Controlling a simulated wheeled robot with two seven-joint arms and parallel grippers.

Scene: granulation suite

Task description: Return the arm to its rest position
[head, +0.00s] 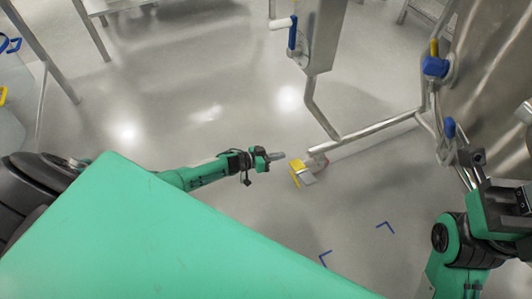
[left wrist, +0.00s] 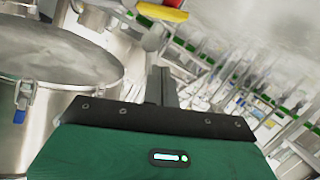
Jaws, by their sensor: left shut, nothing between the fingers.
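My left arm reaches in from the left in the head view, and its gripper (head: 277,156) is shut and empty over the grey floor. Its closed fingers also show in the left wrist view (left wrist: 162,86), with nothing between them. The fingertips point toward a yellow-and-white foot (head: 302,173) at the end of a steel leg, and appear apart from it. My right arm is at the right edge of the head view. The tips of its gripper are not clearly seen.
A steel frame (head: 375,133) with a long bar stands at the right, beside a large steel vessel (head: 490,70) with a blue-handled valve (head: 435,66). A steel drum (left wrist: 60,60) shows in the left wrist view. Blue corner marks (head: 386,225) lie on open floor (head: 170,75).

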